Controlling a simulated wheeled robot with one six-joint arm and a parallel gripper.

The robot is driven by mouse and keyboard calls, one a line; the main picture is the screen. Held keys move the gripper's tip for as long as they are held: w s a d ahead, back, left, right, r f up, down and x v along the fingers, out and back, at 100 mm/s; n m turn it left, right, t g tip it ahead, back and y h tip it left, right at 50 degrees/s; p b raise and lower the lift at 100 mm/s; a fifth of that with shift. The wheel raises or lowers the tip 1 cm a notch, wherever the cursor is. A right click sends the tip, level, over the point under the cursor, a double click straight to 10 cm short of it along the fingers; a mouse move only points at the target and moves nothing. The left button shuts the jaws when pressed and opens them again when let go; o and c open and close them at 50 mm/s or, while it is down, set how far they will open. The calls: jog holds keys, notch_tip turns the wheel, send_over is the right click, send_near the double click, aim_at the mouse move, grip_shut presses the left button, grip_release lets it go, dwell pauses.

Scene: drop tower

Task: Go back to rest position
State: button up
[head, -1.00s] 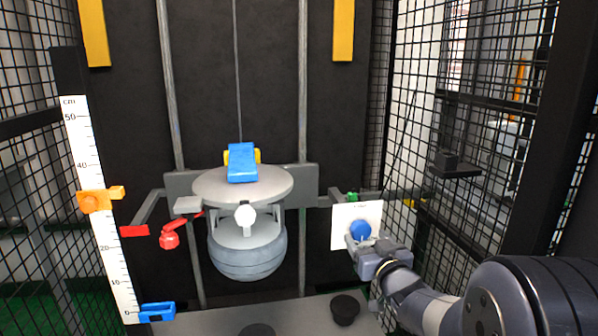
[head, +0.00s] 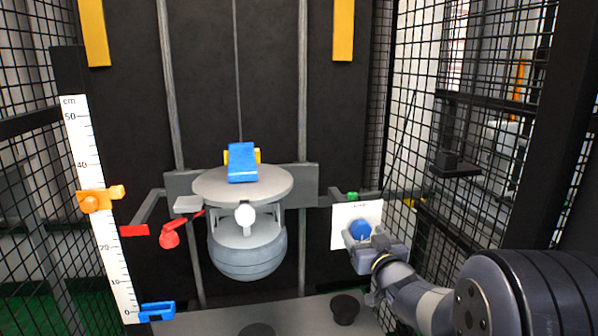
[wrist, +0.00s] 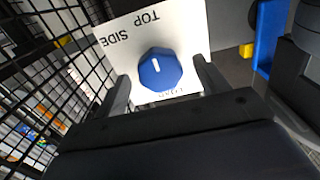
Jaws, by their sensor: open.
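My gripper (head: 362,240) is at the right of the head view, in front of a white panel (head: 370,212) with a blue knob (head: 360,230). In the wrist view my gripper (wrist: 160,82) is open, with one finger on each side of the blue knob (wrist: 160,70). The fingers look apart from the knob. The white panel (wrist: 185,28) bears the words "TOP" and "SIDE", upside down in the wrist view. The knob's white mark points toward the top of that view. Lettering below the knob is partly hidden.
A round grey platform (head: 215,187) with a blue and yellow clamp (head: 242,162) hangs centrally. A ruler (head: 95,170) with an orange slider (head: 92,202) stands left, near a red lever (head: 169,238). Black mesh (head: 480,120) closes off the right, close to my arm.

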jog(key=shift+w+f+n+b, duration=0.2)
jog(key=shift+n+b, duration=0.1)
jog(key=shift+n, duration=0.1)
jog(key=shift+s+r+n, duration=0.1)
jog(key=shift+n, duration=0.4)
jog(key=n+b, duration=0.2)
jog(key=n, duration=0.1)
jog(key=shift+n, duration=0.4)
jog(key=n+b, duration=0.4)
jog(key=n, duration=0.2)
jog(key=shift+n, duration=0.4)
jog(key=n+b, duration=0.3)
jog(key=n, duration=0.2)
jog(key=n+b, duration=0.2)
jog(key=n, duration=0.3)
jog(key=shift+r+n, duration=0.1)
jog(key=shift+n, duration=0.3)
